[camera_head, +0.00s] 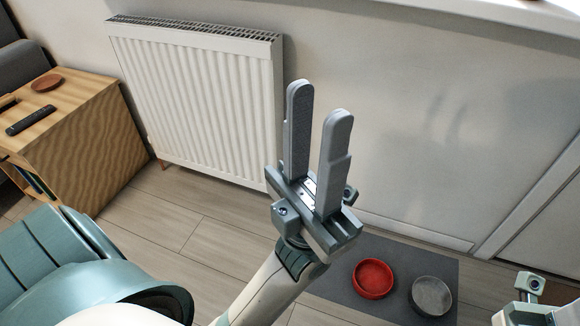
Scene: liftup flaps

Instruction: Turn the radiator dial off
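The white ribbed radiator (205,100) hangs on the wall at the upper left, with a dark grille along its top. I cannot make out its dial; the radiator's lower right corner is partly covered by my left gripper. My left gripper (319,106) points upward in the middle of the view, just right of the radiator's right edge in the picture. Its two grey fingers are apart with nothing between them. Part of my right gripper (530,284) shows at the bottom right edge; its fingers cannot be seen.
A wooden cabinet (85,130) left of the radiator bears a black remote (30,119) and a brown dish (47,82). A grey mat (335,284) with a red bowl (373,278) and a grey bowl (431,295) lies on the floor. The wall right of my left gripper is bare.

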